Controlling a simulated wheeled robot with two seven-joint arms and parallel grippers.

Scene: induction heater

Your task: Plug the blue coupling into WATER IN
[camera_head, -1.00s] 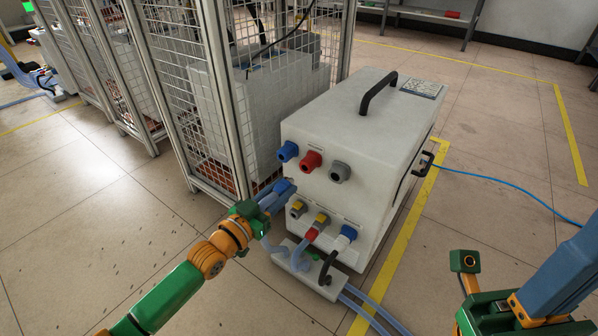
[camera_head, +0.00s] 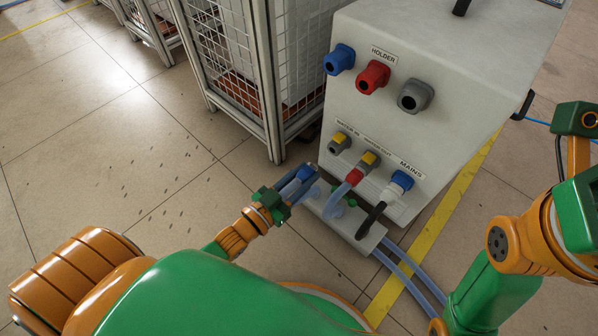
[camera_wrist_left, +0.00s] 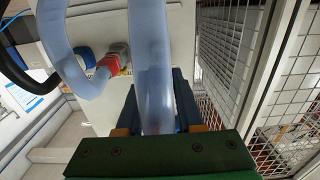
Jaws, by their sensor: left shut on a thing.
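My left gripper (camera_head: 298,182) is shut on the blue coupling (camera_head: 306,172), low in front of the white heater cabinet. The coupling is mostly hidden between the fingers. The WATER IN socket (camera_head: 339,142), grey with a yellow top, is the left one of the lower row; the coupling is below and left of it, apart. In the left wrist view, the gripper (camera_wrist_left: 156,105) has a clear bluish hose (camera_wrist_left: 150,60) running between its dark blue fingers. The right arm shows at the right edge; its jaws are not clearly visible.
A red coupling (camera_head: 354,176) sits in the middle lower socket and a blue-collared plug (camera_head: 401,180) in MAINS. Blue, red and grey holder fittings (camera_head: 373,75) stick out above. A low white block (camera_head: 345,222) with hoses lies below. A mesh cage (camera_head: 225,60) stands left; floor before it is free.

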